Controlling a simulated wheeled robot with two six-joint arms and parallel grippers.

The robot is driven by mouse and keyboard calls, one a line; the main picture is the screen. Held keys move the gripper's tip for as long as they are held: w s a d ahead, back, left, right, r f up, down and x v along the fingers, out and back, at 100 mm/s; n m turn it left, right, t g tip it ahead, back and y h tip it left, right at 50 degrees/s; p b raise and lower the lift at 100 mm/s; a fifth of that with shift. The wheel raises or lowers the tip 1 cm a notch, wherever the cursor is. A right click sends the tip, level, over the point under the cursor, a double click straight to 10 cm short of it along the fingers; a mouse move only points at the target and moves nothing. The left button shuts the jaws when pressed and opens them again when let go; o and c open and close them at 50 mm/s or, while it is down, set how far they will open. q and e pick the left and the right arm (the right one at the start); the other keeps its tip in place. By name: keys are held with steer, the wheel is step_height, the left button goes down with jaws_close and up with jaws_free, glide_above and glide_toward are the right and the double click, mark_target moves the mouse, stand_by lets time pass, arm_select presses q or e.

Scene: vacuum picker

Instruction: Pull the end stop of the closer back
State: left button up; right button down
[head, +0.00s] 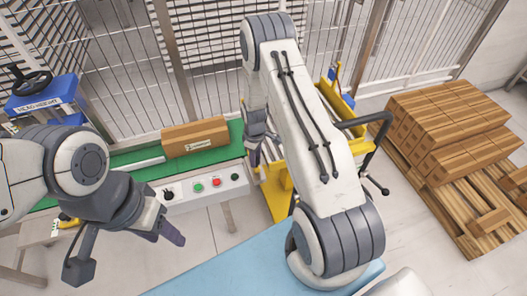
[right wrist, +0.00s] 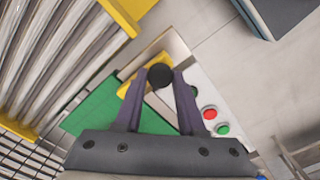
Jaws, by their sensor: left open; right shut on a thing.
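The closer has a green belt (head: 130,178) and a control panel (head: 232,184) with buttons along its front side. My right gripper (head: 256,150) is at the belt's right end. In the right wrist view my right gripper (right wrist: 161,80) has its purple fingers on both sides of a round black knob (right wrist: 160,74), shut on it. The knob stands by a yellow piece (right wrist: 127,86), apparently the end stop, at the end of the green belt (right wrist: 100,115). In the head view my right gripper and arm hide the knob. My left gripper (head: 127,250) is open and empty, in front of the closer.
A cardboard box (head: 195,137) lies on the belt, left of my right gripper. A blue head-height unit (head: 45,98) with a black handwheel stands at the left. A yellow cart (head: 276,200) is beside the closer's right end. Stacked boxes (head: 440,125) sit on a pallet at the right.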

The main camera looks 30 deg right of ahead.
steer(key=shift+s, duration=0.3)
steer(key=c, duration=0.5)
jaws_free()
steer(key=shift+r, duration=0.1)
steer(key=shift+w+r, duration=0.1)
steer(key=shift+r, duration=0.1)
step_height(320, 180, up, 10)
steer(key=b, duration=0.1)
